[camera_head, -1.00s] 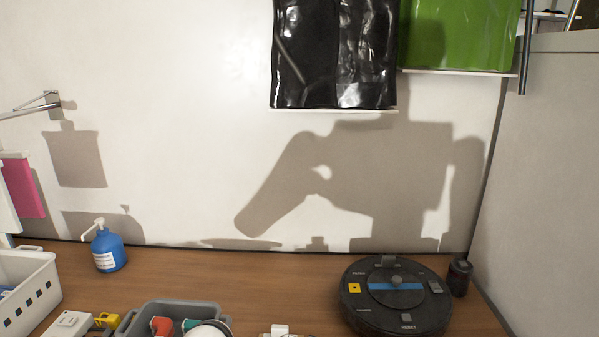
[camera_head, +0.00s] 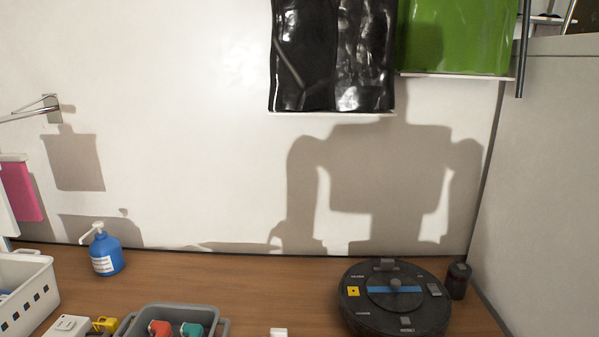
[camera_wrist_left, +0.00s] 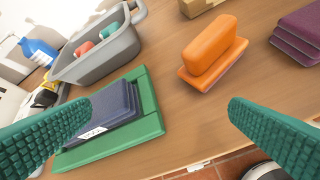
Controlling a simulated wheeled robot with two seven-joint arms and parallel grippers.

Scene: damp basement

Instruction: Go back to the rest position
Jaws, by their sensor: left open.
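My left gripper (camera_wrist_left: 158,118) shows in the left wrist view as two green ridged fingers spread wide apart, with nothing held between them. It hangs above the wooden table (camera_wrist_left: 190,110), near a green tray (camera_wrist_left: 150,118) holding dark blue folded items (camera_wrist_left: 112,108). An orange block (camera_wrist_left: 212,48) lies beyond and between the fingertips. Neither gripper shows in the head view; only my shadow falls on the wall there, with both arms hanging down.
A grey bin (camera_head: 216,322) holds red and teal items. A white basket (camera_head: 45,290) and a blue pump bottle (camera_head: 106,252) stand left. A round black device (camera_head: 362,318) and a small dark jar (camera_head: 457,281) are at right. Purple items (camera_wrist_left: 300,32) lie at the wrist view's right edge.

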